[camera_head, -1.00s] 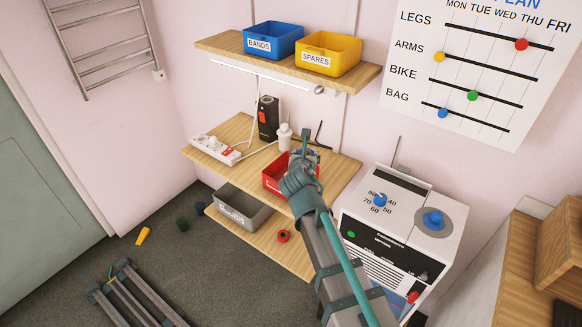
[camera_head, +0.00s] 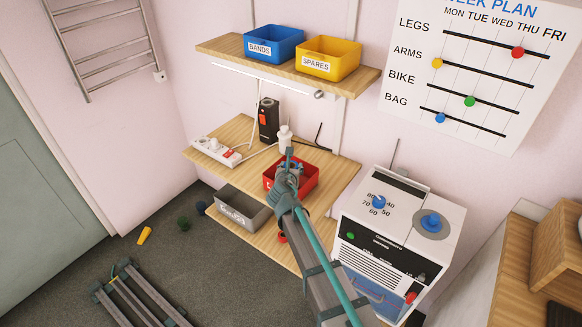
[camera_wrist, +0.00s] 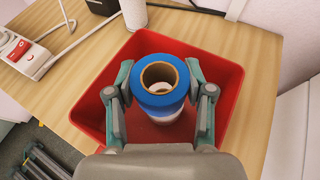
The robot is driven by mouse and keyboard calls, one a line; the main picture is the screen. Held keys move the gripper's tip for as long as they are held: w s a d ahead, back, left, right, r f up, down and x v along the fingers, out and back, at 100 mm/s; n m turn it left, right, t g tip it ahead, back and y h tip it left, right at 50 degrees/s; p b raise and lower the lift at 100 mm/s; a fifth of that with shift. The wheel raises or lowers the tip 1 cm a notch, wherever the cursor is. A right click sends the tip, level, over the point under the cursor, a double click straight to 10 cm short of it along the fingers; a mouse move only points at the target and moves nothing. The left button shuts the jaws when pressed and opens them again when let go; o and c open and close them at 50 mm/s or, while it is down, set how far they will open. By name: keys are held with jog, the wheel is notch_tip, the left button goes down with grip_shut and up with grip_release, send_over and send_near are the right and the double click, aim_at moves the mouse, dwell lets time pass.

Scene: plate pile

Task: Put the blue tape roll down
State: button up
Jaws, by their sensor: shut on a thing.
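The blue tape roll (camera_wrist: 160,100) shows in the wrist view with its brown core facing up. My gripper (camera_wrist: 158,78) is shut on it, one finger on each side. A white band and a paler part show below the blue; I cannot tell whether they belong to the roll. The roll is over the inside of the red bin (camera_wrist: 228,85); whether it touches the floor is hidden. In the head view my gripper (camera_head: 288,168) is over the left part of the red bin (camera_head: 308,183), and the roll is mostly hidden.
The red bin stands on a wooden shelf (camera_head: 340,172). A white bottle (camera_head: 285,140), a black box (camera_head: 268,120) and a power strip (camera_head: 214,150) are behind and left. A grey bin (camera_head: 240,212) is on the lower shelf. A white machine (camera_head: 400,235) stands right.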

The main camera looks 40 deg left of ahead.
jog(key=shift+f, duration=0.2)
jog(key=shift+f, duration=0.35)
jog(key=shift+s+d+f+b, duration=0.1)
jog(key=shift+f+b, duration=0.1)
jog(key=shift+b, duration=0.15)
jog(key=o, duration=1.1)
jog(key=shift+d+f, duration=0.1)
jog(key=shift+f, duration=0.05)
jog(key=shift+o, duration=0.2)
jog(key=shift+r, duration=0.25)
jog(key=r+b+v, duration=0.1)
jog(key=v, duration=1.1)
jog(key=shift+a, duration=0.2)
jog(key=shift+r, duration=0.1)
